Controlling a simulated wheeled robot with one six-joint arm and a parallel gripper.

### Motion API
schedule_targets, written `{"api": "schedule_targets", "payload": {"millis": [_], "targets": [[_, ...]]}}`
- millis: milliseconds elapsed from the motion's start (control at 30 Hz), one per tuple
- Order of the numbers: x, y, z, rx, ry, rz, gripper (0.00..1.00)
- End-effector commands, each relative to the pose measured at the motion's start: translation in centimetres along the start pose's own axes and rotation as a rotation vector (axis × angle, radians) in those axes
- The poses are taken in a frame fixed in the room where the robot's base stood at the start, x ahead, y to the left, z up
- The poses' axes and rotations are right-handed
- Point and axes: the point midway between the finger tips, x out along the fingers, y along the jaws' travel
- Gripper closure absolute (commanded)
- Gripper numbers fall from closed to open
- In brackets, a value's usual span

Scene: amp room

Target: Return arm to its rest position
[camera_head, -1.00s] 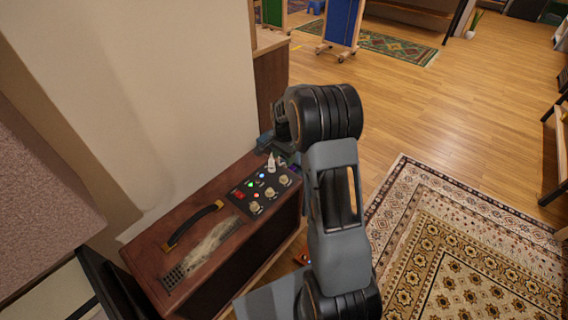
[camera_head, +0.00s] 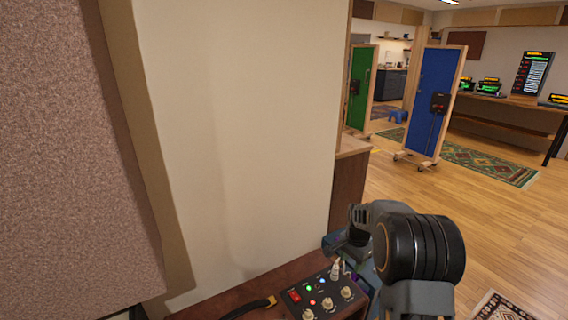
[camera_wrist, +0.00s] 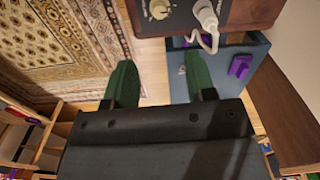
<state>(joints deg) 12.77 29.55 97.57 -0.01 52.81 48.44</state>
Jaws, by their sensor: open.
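My gripper (camera_wrist: 160,84) shows in the wrist view as two green fingers spread apart with nothing between them. In the head view my black and grey arm reaches over the right end of a brown wooden amp (camera_head: 235,290), and the fingers cannot be made out there. The amp's dark control panel (camera_head: 322,296) has a red switch, small lit lamps and several pale knobs. A white plug (camera_head: 336,270) stands upright at the panel's back; it also shows with its cable in the wrist view (camera_wrist: 207,16). The fingers are apart from the plug and amp.
A cream wall (camera_head: 235,130) rises close behind the amp, with a textured panel (camera_head: 70,150) at left. A blue-grey box (camera_wrist: 225,65) with a purple piece lies below the amp's edge. A patterned rug (camera_wrist: 60,45) and open wood floor (camera_head: 480,220) lie beyond.

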Motion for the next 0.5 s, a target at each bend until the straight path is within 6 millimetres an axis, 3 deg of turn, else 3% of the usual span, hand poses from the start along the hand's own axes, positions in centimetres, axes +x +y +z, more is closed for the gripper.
{"api": "schedule_targets", "payload": {"millis": [100, 167, 367, 500], "targets": [[1.3, 1.2, 1.1, -0.142, -0.031, 0.030, 0.49], [1.1, 2.5, 2.3, -0.242, -0.050, 0.043, 0.49], [-7.0, 6.0, 7.5, -0.575, -0.038, 0.023, 0.49], [-13.9, 8.6, 11.4, -0.775, 0.007, -0.008, 0.49]]}}
